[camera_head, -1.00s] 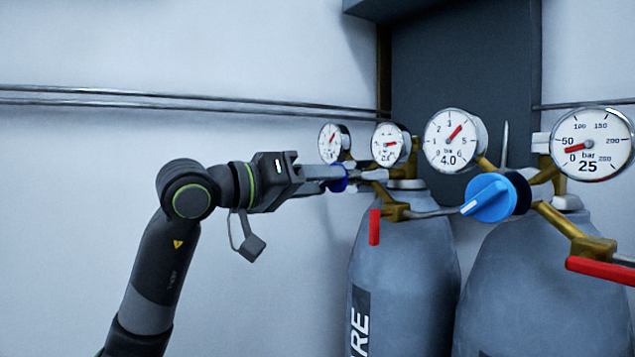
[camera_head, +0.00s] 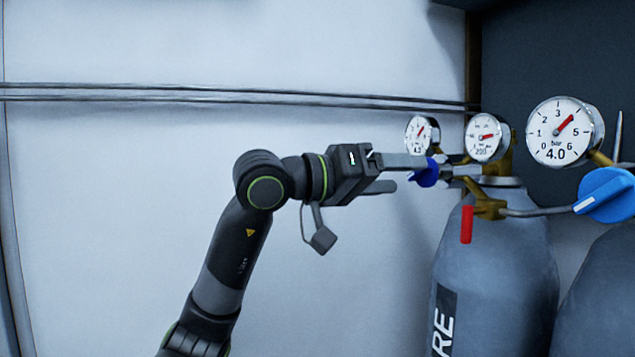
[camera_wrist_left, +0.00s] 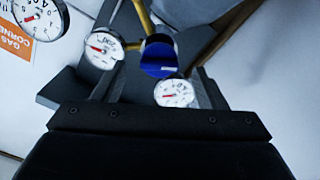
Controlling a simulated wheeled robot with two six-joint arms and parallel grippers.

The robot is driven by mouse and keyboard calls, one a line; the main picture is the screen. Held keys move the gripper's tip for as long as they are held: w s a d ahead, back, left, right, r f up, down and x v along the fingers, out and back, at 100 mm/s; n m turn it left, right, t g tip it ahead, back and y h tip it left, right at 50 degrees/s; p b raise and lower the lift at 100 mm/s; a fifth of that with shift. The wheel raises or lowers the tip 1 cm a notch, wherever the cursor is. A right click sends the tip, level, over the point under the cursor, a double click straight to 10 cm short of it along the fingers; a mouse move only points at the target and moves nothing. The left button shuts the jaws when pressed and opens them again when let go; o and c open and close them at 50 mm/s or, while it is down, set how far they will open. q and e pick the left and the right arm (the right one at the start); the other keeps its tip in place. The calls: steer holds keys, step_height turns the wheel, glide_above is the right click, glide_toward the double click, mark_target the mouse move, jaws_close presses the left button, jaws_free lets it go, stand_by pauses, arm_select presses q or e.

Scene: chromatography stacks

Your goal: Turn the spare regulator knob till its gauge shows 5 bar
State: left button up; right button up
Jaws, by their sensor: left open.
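The spare regulator's dark blue knob (camera_head: 427,173) sits on the left cylinder (camera_head: 490,260), whose label partly shows "ARE". In the left wrist view the knob (camera_wrist_left: 160,57) lies between my fingers. Its small gauge (camera_head: 421,134) has a red needle pointing up and right; its digits look like about 4.2 but are too small to be sure. A second gauge (camera_head: 484,137) on this regulator reads about 200. My left gripper (camera_head: 408,174) is open, with its fingertips at the knob; contact cannot be told. My right gripper is not in view.
A neighbouring regulator has a bright blue knob (camera_head: 606,195) and a large gauge (camera_head: 564,132) showing 4.0 bar. A red valve lever (camera_head: 467,224) hangs below the spare regulator. Pipes (camera_head: 230,95) run along the wall.

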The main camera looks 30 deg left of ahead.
arm_select(q)
steer(key=b+v, duration=0.5)
steer(key=v, duration=1)
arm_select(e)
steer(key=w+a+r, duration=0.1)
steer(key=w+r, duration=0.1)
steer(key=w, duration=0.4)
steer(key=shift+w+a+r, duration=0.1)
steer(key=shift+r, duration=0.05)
